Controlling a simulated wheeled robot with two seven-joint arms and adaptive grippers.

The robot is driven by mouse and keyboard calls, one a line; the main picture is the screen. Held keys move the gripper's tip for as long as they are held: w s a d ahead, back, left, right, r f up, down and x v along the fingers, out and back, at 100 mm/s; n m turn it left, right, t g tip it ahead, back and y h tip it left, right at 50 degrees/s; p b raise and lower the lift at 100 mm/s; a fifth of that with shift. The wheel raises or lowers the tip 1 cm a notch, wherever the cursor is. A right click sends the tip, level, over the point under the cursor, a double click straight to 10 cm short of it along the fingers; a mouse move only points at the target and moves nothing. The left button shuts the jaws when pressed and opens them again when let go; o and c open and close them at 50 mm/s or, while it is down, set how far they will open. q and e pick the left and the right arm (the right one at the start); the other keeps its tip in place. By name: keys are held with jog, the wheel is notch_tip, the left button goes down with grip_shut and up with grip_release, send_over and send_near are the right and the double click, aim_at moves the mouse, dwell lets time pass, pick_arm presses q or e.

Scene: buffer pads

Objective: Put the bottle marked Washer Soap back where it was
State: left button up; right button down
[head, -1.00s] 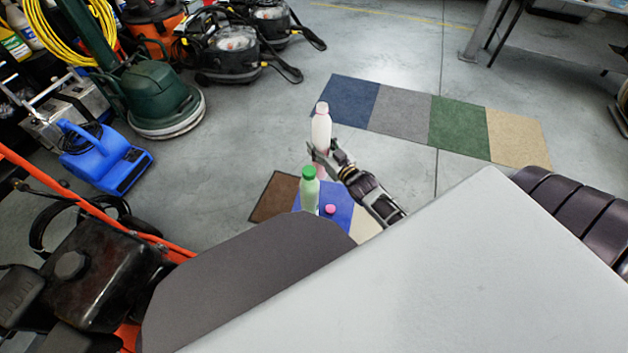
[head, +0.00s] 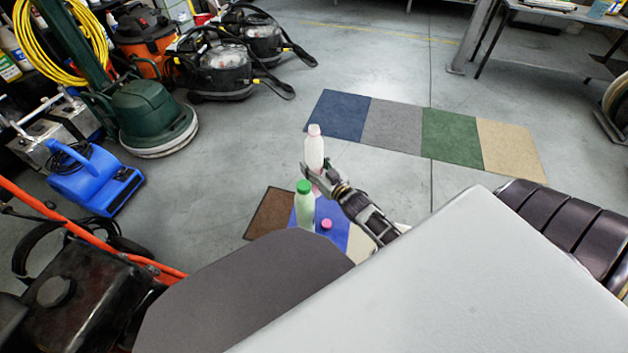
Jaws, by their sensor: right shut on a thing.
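A white bottle with a pale pink cap (head: 314,150) is held upright by my right gripper (head: 313,178), shut around its lower part. It appears in front of the floor between the two pad strips. Its marking cannot be read, so I cannot tell if it is Washer Soap. A pale green bottle with a green cap (head: 304,211) stands just below my gripper in the picture, at the near pads. A pink-capped item (head: 326,224) is to its right on the blue pad (head: 334,208); its body is barely visible. My left gripper is out of view.
The near strip has a brown pad (head: 267,214) and a beige pad (head: 359,243). The far strip has a dark blue pad (head: 338,115), a grey pad (head: 390,126), a green pad (head: 450,136) and a tan pad (head: 510,150), all bare. A blue blower (head: 95,180) stands left.

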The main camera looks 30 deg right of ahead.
jog(key=shift+f+b, duration=0.35)
jog(key=shift+f, duration=0.6)
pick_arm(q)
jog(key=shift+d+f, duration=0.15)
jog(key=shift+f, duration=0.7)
pick_arm(e)
jog(key=shift+f, duration=0.4)
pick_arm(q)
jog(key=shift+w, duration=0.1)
pick_arm(e)
jog(key=shift+f+b, duration=1.25)
jog(key=shift+f, duration=0.65)
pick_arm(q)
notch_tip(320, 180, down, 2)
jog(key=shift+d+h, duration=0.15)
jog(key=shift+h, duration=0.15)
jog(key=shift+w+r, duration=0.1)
pick_arm(e)
jog(key=shift+f, duration=0.1)
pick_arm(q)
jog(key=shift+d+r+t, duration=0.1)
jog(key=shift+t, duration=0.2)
pick_arm(e)
jog(key=c, duration=0.6)
grip_release()
